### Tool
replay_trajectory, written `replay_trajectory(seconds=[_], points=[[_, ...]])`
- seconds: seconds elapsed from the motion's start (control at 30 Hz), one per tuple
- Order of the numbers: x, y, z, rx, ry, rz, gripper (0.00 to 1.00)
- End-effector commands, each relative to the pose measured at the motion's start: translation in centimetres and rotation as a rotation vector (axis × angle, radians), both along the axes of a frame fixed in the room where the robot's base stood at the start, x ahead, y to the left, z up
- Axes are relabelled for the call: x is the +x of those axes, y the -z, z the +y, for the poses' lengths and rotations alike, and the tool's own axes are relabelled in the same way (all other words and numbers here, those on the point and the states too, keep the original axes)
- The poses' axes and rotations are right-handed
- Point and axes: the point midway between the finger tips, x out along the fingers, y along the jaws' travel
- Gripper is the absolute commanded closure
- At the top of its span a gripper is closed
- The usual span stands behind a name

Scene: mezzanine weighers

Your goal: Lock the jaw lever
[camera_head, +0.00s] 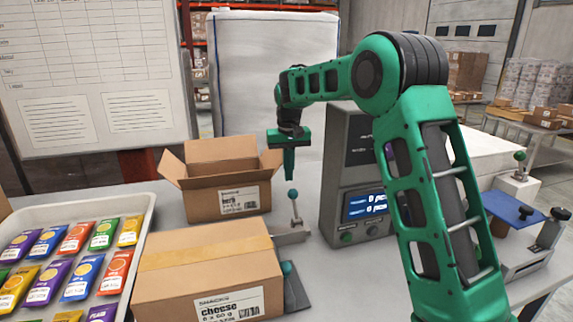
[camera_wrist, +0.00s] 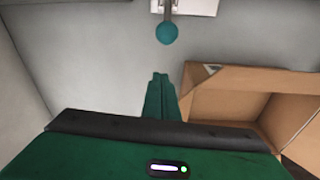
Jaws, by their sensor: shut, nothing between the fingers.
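A lever with a teal ball knob (camera_head: 292,193) stands nearly upright on a grey metal bracket (camera_head: 292,236), behind the closed cheese carton. In the wrist view the teal knob (camera_wrist: 167,33) is ahead of my fingertips and apart from them. My gripper (camera_head: 288,176) points down just above the knob in the head view, its green fingers shut and empty. The shut fingers also show in the wrist view (camera_wrist: 159,77). A second lever with a green knob (camera_head: 520,156) stands on a fixture at the far right. I cannot tell which one is the jaw lever.
An open carton (camera_head: 217,205) stands left of my gripper. The closed cheese carton (camera_head: 205,275) is in front, beside a tray (camera_head: 148,222) of colourful packets. A grey weigher with a blue display (camera_head: 345,170) stands right of the lever. A blue plate (camera_head: 512,208) is at right.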

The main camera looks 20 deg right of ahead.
Motion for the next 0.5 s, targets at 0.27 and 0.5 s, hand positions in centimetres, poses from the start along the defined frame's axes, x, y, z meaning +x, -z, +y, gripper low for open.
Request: replay_trajectory(seconds=[0.27, 0.5], points=[[-1.0, 3.0, 0.1, 0.0, -0.002, -0.003, 1.0], [-3.2, 2.5, 0.2, 0.0, 0.0, -0.001, 1.0]])
